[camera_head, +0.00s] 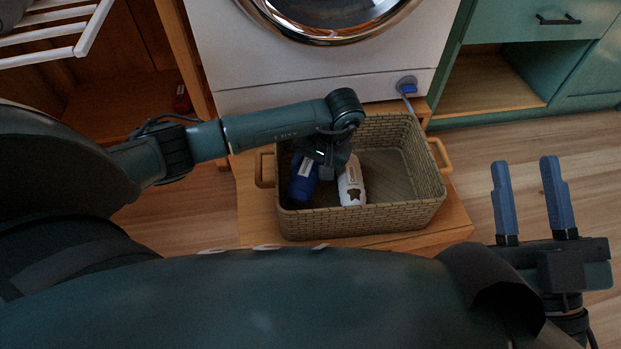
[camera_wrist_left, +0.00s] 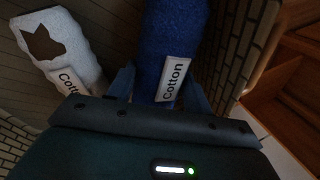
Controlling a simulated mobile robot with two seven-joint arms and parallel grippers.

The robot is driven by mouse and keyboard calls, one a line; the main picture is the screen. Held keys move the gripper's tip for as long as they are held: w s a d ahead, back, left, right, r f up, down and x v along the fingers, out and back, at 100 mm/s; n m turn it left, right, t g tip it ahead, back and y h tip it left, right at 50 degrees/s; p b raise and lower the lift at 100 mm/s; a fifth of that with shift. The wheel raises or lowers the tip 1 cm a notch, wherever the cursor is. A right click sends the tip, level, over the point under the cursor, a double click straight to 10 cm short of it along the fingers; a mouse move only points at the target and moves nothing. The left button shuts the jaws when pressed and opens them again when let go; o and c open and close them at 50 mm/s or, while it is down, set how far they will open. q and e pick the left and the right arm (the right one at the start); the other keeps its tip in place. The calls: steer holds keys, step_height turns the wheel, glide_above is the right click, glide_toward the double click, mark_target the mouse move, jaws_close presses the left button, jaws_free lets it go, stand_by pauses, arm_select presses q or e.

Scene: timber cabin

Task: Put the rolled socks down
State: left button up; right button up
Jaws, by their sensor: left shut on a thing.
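The blue rolled socks (camera_head: 302,182) with a white "Cotton" label are in the wicker basket (camera_head: 360,222). My left gripper (camera_head: 318,168) reaches down into the basket and is shut on the blue roll. In the left wrist view the blue roll (camera_wrist_left: 176,45) sits between its two fingers. A white roll (camera_head: 351,184) with a brown patch and a "Cotton" label lies just right of it in the basket. Whether the blue roll touches the basket floor I cannot tell. My right gripper (camera_head: 533,200) is open and empty, right of the basket.
The basket stands on a low wooden platform (camera_head: 455,222) before a white washing machine (camera_head: 230,60). The right part of the basket floor is clear. A green cabinet (camera_head: 590,75) is at the upper right, and a white slatted rack (camera_head: 60,30) at the upper left.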

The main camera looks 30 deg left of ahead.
arm_select(q)
step_height(320, 180, down, 3)
steer(key=shift+f+b, duration=0.2)
steer(key=shift+b, duration=0.4)
steer(key=shift+f, duration=0.25)
arm_select(e)
step_height(320, 180, up, 2)
steer(key=shift+d+n+t+y, duration=0.1)
steer(key=shift+n+t+y, duration=0.2)
steer(key=shift+n+y, duration=0.75)
arm_select(q)
steer(key=shift+f, duration=0.2)
steer(key=o, duration=1)
arm_select(e)
steer(key=shift+r, duration=0.2)
